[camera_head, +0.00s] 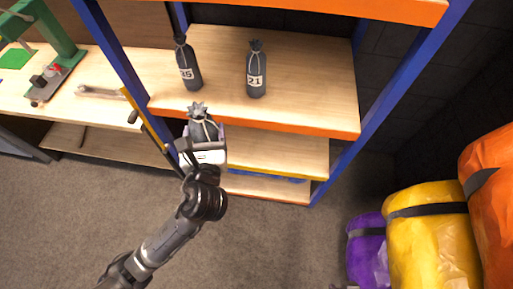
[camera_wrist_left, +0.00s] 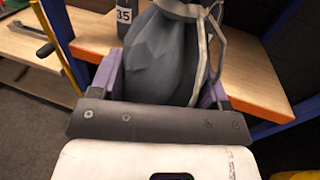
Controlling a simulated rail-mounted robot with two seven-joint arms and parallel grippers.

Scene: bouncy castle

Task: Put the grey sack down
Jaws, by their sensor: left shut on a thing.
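The grey sack (camera_head: 202,129), with a gathered, tied top, is held upright in my left gripper (camera_head: 203,140) at the front edge of the shelf unit. In the left wrist view the sack (camera_wrist_left: 165,50) fills the space between the purple fingers of the left gripper (camera_wrist_left: 160,84), which is shut on it. Its underside is hidden by the gripper. In the head view the sack overlaps the front edge of the upper wooden shelf (camera_head: 305,85); I cannot tell whether it touches it. My right gripper is not in view.
Two dark tied bottle-shaped sacks stand on that shelf, one marked 35 (camera_head: 188,66) and one marked 21 (camera_head: 256,72). Bare shelf lies around them. Blue uprights (camera_head: 385,80) flank the shelves. A workbench (camera_head: 100,62) is at left; yellow (camera_head: 432,235), purple and orange bundles are at right.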

